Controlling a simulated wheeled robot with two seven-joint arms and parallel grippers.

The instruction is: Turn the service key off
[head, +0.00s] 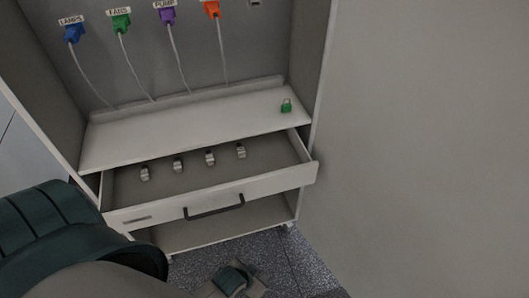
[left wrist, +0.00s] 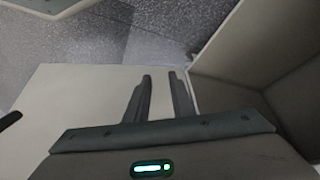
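I cannot make out a service key or its switch in either view. The cabinet (head: 195,125) shows in the head view with its drawer (head: 255,187) pulled out. In the left wrist view my left gripper (left wrist: 160,76) is open, its two dark fingers apart with nothing between them. It points past a pale panel towards the floor. In the head view my left arm fills the lower left corner and hides part of the cabinet's lower left side. My right gripper is not clearly seen in either view.
Blue (head: 74,32), green (head: 121,23), purple (head: 167,16) and orange (head: 212,9) plugs hang cables down the back panel. A green padlock (head: 286,106) stands on the shelf. Several small metal pieces (head: 210,157) sit in the drawer. A bare wall (head: 430,130) is at right.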

